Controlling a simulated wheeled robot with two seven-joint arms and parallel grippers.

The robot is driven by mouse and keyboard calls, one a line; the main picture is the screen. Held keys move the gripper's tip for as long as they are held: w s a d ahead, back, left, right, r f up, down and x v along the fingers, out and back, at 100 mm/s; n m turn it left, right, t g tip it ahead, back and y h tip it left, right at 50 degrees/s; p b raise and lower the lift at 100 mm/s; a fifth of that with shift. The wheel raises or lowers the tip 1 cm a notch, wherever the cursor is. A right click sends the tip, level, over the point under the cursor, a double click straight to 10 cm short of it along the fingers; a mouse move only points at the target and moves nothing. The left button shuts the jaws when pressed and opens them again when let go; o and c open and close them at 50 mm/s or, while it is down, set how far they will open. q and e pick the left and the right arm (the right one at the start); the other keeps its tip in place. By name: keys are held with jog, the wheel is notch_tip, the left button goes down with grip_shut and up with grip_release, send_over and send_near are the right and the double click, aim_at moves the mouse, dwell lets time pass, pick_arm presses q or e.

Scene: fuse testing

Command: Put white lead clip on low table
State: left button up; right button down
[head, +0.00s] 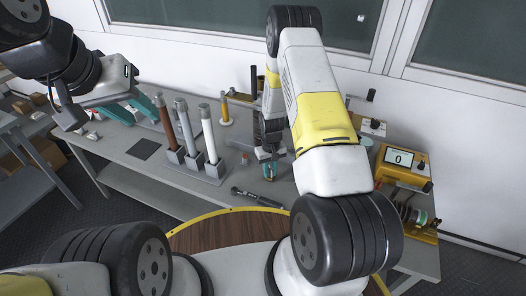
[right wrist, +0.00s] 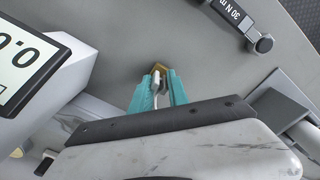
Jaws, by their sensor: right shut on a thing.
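The white lead clip, a small brass-coloured clip (right wrist: 158,70) with a whitish part, is between the teal fingertips of my right gripper (right wrist: 157,88) in the right wrist view. The fingers are shut on it, above the grey bench surface. In the head view my right gripper (head: 269,169) is over the middle of the grey bench (head: 228,198); the clip is too small to make out there. My left gripper (head: 136,108) is at the upper left, its teal fingers spread apart with nothing seen between them. A lower grey table (head: 32,182) stands at the far left.
A torque wrench (head: 258,197) lies near the bench's front edge. Tall fuse-like tubes (head: 208,140) stand in holders left of my right gripper. A yellow meter (head: 402,162) reading 0 is at the right. A dark pad (head: 143,149) lies on the bench's left part.

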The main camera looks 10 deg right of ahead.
jog(key=c, duration=1.3)
grip_release()
jog(key=shift+f, duration=0.1)
notch_tip(320, 180, up, 12)
notch_tip(320, 180, up, 13)
jog(key=t, duration=0.1)
send_over(270, 168)
jog(key=s, duration=0.2)
jog(key=s+a+r+m+t+y, duration=0.15)
jog(key=s+r, duration=0.35)
jog(key=r, duration=0.7)
jog(key=s+r+t, duration=0.1)
jog(key=s+r, duration=0.3)
jog(key=s, duration=0.2)
jog(key=s+r+t, duration=0.1)
jog(key=s+r, duration=0.2)
jog(key=s, duration=0.3)
jog(key=s+r+t, duration=0.1)
jog(key=s+r, duration=0.3)
jog(key=s, duration=0.1)
jog(key=shift+s+a+r+t+y, duration=0.3)
jog(key=shift+s+a+t+y, duration=0.05)
jog(key=shift+s+a, duration=0.05)
